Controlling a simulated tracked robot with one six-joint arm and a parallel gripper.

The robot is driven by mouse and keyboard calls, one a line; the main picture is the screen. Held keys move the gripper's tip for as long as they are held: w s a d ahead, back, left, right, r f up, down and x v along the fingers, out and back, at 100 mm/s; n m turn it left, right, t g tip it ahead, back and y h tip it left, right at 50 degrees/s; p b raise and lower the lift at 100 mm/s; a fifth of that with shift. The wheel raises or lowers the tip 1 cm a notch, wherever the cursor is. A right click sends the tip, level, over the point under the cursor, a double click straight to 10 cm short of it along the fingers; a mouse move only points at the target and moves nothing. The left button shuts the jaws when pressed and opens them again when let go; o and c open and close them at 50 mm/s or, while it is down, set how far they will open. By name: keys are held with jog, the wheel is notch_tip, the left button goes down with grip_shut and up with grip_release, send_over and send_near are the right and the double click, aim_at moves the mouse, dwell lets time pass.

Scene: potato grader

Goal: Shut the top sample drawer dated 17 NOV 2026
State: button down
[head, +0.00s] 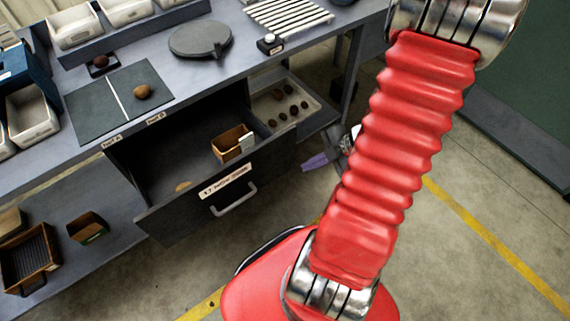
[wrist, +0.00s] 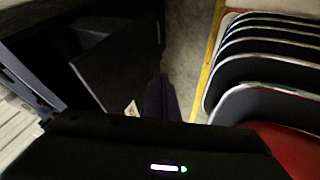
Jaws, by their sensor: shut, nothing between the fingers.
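The sample drawer (head: 165,222) is pulled out from under the bench in the head view. Its front carries a white label (head: 225,181), its print hard to read, and a grey bar handle (head: 233,208). A small brown box (head: 228,143) and a potato (head: 183,187) are inside. My gripper (head: 308,163) shows as purple fingers just right of the drawer front, apart from it, partly hidden behind my red arm. The fingers are shut and empty. In the wrist view, the fingers (wrist: 161,88) point at a dark panel edge, likely the drawer.
The bench top holds a dark mat (head: 90,110) with a potato, a round dark plate (head: 200,38) and a white rack (head: 288,16). A tray of potatoes (head: 262,112) sits under the bench, right of the drawer. Open floor with yellow lines (head: 500,245) lies at the right.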

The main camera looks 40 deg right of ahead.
send_near(274, 171)
notch_tip(274, 171, down, 3)
jog(key=s+a, duration=0.1)
jog(key=s, duration=0.1)
jog(key=w, duration=0.4)
jog(key=shift+a, duration=0.25)
